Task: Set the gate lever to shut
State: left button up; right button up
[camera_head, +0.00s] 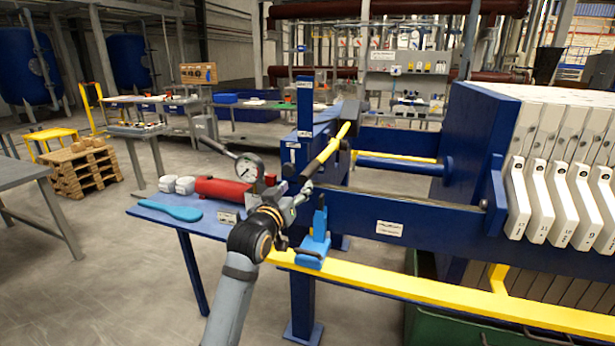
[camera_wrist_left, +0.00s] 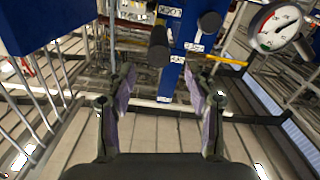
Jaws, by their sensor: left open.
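My left gripper (camera_head: 300,194) is in front of the press's blue end frame, beside the red cylinder. In the left wrist view its two fingers (camera_wrist_left: 160,98) are spread apart with nothing between them. Two dark round-ended handles stick out there, a left one (camera_wrist_left: 158,47) and a right one (camera_wrist_left: 209,22). I cannot tell surely which is the gate lever, nor its setting. My right gripper is not in view.
A pressure gauge (camera_head: 249,168) and red cylinder (camera_head: 222,190) sit on the blue side table with a blue paddle-shaped tool (camera_head: 170,208). A blue clamp-like piece (camera_head: 313,246) sits by the yellow rail (camera_head: 440,292) in front of the press. White filter plates (camera_head: 562,195) stand at right.

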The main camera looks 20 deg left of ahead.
aim_at(306, 176)
pick_arm(q)
jog(key=w, duration=0.5)
jog(key=w+p, duration=0.1)
jog(key=w, duration=0.2)
jog(key=shift+w+d, duration=0.25)
jog(key=shift+w, duration=0.05)
jog(key=shift+f, duration=0.1)
grip_shut()
